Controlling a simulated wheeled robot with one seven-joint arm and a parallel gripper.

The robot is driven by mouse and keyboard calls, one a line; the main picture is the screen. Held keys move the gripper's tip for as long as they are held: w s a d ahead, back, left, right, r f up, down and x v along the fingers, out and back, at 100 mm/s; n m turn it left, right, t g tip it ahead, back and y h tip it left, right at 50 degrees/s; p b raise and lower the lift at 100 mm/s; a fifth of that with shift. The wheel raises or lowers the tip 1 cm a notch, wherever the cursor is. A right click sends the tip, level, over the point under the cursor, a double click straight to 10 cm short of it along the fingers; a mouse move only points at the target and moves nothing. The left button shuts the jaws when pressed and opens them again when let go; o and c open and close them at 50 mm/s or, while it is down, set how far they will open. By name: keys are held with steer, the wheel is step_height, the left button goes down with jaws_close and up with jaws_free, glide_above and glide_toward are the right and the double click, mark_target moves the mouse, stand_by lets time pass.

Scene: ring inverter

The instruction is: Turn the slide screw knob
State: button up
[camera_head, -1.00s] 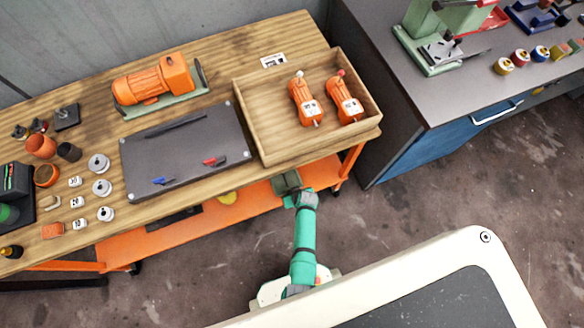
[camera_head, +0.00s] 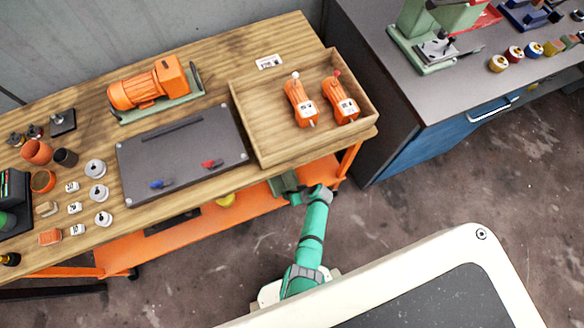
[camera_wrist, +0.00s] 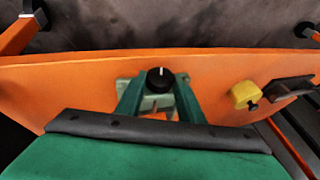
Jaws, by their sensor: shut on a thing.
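The black round knob (camera_wrist: 160,79) with a white line on it shows in the wrist view, on a grey-green mount (camera_wrist: 157,103) over the orange lower shelf. The white line points up in the picture. My gripper (camera_wrist: 160,86) has its two green fingers on either side of the knob and is shut on it. The fingers hide the knob's sides. In the head view my gripper (camera_head: 283,185) is at the front edge of the workbench, low beside the orange shelf, and the knob is hidden there.
The workbench (camera_head: 200,195) above holds a wooden tray (camera_head: 258,140) with two orange devices, a dark plate (camera_head: 190,140) and an orange motor (camera_head: 145,90). A yellow part (camera_wrist: 245,95) is right of the knob. A grey-topped blue cabinet (camera_head: 430,170) stands to the right.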

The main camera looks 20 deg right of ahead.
steer(key=o, duration=1.1)
steer(key=shift+c, duration=0.2)
steer(key=shift+s+r, duration=0.1)
steer(key=v, duration=1)
steer(key=shift+r, duration=0.3)
steer(key=shift+d, duration=0.1)
